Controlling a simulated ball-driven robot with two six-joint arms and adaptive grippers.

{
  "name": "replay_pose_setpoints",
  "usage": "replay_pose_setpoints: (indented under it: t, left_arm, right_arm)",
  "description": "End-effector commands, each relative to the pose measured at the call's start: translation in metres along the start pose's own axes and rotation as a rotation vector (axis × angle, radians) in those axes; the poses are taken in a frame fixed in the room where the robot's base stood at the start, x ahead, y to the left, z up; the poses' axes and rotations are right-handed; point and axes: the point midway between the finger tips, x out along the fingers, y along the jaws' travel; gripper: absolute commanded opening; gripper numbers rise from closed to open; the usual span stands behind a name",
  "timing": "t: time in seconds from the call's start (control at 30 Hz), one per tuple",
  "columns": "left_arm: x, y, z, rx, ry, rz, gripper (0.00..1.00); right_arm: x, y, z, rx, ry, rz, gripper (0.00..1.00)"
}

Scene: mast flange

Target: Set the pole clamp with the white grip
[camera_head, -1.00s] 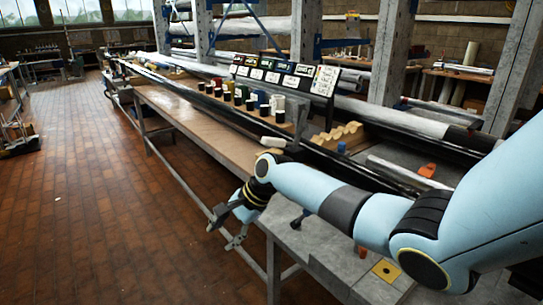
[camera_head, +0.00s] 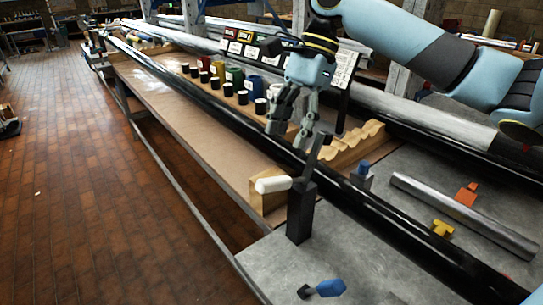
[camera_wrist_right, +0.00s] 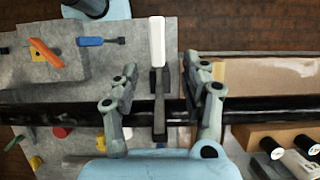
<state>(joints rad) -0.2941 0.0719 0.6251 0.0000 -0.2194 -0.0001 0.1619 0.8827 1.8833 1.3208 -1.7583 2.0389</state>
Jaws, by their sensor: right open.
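The pole clamp (camera_head: 301,212) is a dark upright block at the near side of the long black pole (camera_head: 364,207). Its white grip (camera_head: 272,184) sticks out to the left, toward the aisle. In the right wrist view the white grip (camera_wrist_right: 157,40) points to the top, at the end of a dark lever (camera_wrist_right: 159,108) that crosses over the pole. My right gripper (camera_head: 290,132) is open above the pole, just behind the clamp. In the wrist view its fingers (camera_wrist_right: 158,75) stand either side of the lever, apart from it. My left gripper is out of view.
A blue-handled tool (camera_head: 325,288) lies on the grey bench top (camera_head: 385,265). A metal tube (camera_head: 463,215), an orange piece (camera_head: 466,194) and a yellow piece (camera_head: 442,228) lie to the right. A wavy wooden rack (camera_head: 352,146) and several coloured cups stand behind the pole.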

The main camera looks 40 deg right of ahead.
Motion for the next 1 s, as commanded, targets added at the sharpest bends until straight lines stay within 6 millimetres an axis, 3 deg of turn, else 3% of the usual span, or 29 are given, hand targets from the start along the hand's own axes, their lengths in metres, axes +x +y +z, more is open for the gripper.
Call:
replay_pose_setpoints:
  t: [0.17,0.4,0.6,1.0]
  left_arm:
    - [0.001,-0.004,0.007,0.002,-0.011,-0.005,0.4]
    - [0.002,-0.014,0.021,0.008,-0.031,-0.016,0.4]
    - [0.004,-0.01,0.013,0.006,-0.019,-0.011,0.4]
    - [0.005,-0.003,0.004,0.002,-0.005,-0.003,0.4]
  right_arm:
    - [0.019,0.003,0.001,0.001,-0.002,0.007,0.46]
    - [0.067,0.002,0.001,0.001,-0.003,0.005,0.46]
    - [0.097,0.002,0.001,0.001,-0.002,0.003,0.46]
    - [0.107,0.002,0.0,-0.001,0.002,0.002,0.46]
